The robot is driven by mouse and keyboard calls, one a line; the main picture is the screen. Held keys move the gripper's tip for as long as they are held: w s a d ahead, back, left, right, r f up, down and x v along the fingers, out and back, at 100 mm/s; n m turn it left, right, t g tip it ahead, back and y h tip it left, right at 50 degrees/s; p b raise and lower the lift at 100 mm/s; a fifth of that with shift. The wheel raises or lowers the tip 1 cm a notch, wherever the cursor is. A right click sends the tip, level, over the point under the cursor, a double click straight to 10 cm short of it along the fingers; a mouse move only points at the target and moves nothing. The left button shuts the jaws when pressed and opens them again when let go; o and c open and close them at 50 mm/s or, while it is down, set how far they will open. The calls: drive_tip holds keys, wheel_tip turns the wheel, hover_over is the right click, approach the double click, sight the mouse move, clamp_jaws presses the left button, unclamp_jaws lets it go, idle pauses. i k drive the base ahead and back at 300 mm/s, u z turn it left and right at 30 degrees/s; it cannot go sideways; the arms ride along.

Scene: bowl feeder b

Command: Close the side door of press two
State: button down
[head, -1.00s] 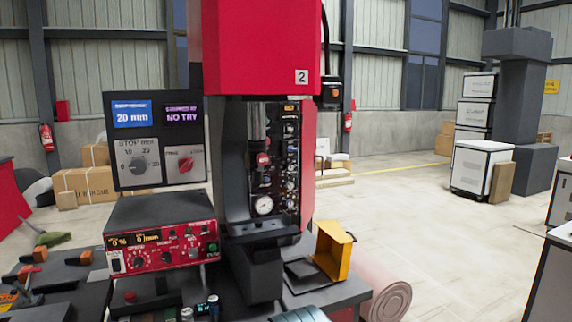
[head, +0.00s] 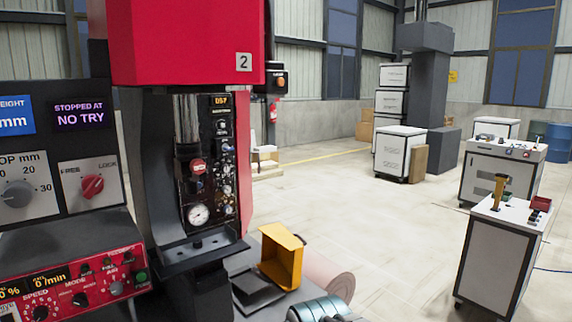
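Press two (head: 180,45) stands at centre left, with a red head marked 2 and a dark frame below. A narrow upright red panel (head: 244,150) runs down the right side of its opening. It may be the side door; it shows nearly edge-on, and I cannot tell how far it stands open. Beside it is a dark panel with a gauge (head: 198,214) and several knobs. A small display above the knobs reads 057 or similar. My gripper is not clearly in view.
A control box (head: 75,280) and a stop panel (head: 70,150) stand at left. A yellow open box (head: 282,255), a pink roll (head: 328,278) and a teal ribbed object (head: 318,308) are below right. White cabinets (head: 495,250) stand at far right. The middle floor is clear.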

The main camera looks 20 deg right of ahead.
sight(241, 102)
drive_tip(key=z, duration=0.9)
drive_tip(key=i, duration=0.95)
drive_tip(key=z, duration=0.75)
drive_tip(key=i, duration=1.6)
drive_tip(key=u, duration=1.05)
drive_tip(key=i, duration=1.05)
drive_tip(key=u, duration=0.8)
